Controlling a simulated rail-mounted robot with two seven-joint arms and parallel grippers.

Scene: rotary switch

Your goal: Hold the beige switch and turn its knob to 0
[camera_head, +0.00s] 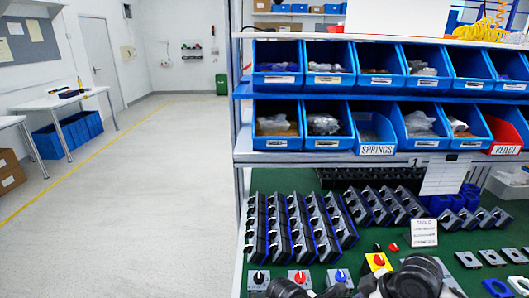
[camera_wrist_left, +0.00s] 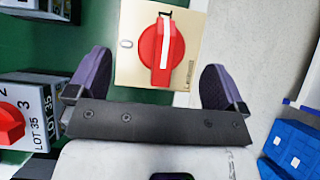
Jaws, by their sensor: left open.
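The beige switch (camera_wrist_left: 127,68) shows in the left wrist view as a square plate with a red knob (camera_wrist_left: 151,55). The knob's white line points up to the 1 mark. My left gripper (camera_wrist_left: 157,68) is open, with one finger at each side of the plate's lower part. I cannot tell whether the fingers touch it. I cannot make out this switch in the head view. My right gripper's fingers are not in view.
A grey switch with a red knob (camera_wrist_left: 8,125) sits to the left in the wrist view. In the head view, other switches, one with a yellow plate (camera_head: 378,262), stand at the front of the green bench.

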